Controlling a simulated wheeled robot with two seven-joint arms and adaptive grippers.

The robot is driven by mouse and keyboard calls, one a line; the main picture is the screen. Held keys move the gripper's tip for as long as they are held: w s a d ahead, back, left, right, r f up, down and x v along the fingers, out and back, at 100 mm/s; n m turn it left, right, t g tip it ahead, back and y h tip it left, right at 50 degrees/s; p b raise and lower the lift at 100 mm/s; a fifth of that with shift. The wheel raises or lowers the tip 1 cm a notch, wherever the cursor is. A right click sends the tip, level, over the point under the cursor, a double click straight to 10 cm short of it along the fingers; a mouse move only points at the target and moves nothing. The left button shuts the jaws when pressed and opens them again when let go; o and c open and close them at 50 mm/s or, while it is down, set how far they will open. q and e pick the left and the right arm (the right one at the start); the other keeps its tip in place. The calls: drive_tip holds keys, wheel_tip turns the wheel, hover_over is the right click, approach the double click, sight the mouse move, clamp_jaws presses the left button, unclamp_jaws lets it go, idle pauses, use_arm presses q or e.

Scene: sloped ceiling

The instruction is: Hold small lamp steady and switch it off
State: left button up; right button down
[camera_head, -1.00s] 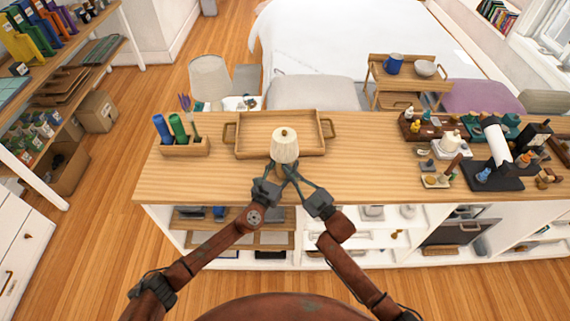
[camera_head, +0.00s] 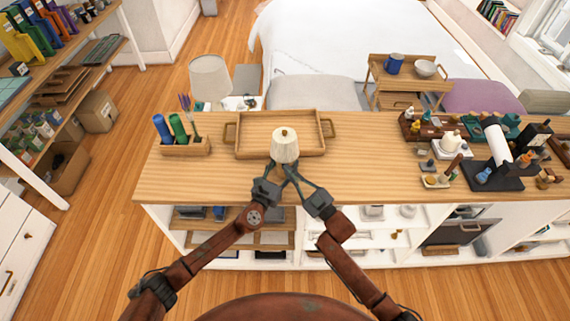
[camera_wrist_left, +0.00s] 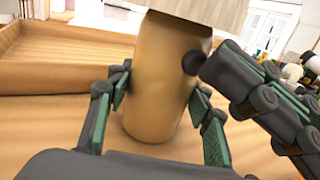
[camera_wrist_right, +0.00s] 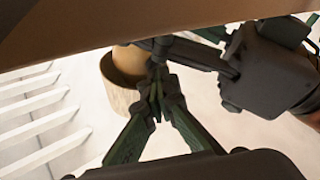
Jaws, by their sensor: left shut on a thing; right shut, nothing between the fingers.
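The small lamp (camera_head: 285,147) has a cream shade and stands upright at the front of the wooden tray. In the left wrist view its round wooden body (camera_wrist_left: 155,75) shows a dark knob (camera_wrist_left: 193,63) on the right side. My left gripper (camera_head: 272,167) is shut on the body, one finger on each side. My right gripper (camera_head: 290,168) is shut and empty, its tips close beside the knob; I cannot tell if they touch. Whether the lamp is lit is unclear.
The wooden tray (camera_head: 245,151) lies behind the lamp on the counter (camera_head: 360,170). A holder (camera_head: 185,148) with blue and green rolls stands at the left. Several small items and a white roll (camera_head: 495,139) crowd the right end. The counter right of the lamp is clear.

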use_arm(q)
drive_tip(key=o, duration=1.5)
drive_tip(key=shift+o, duration=0.2)
use_arm(e)
drive_tip(key=s, duration=0.6)
use_arm(q)
drive_tip(key=v, duration=1.2)
drive_tip(key=shift+d, duration=0.1)
use_arm(e)
drive_tip(key=shift+d, duration=0.15)
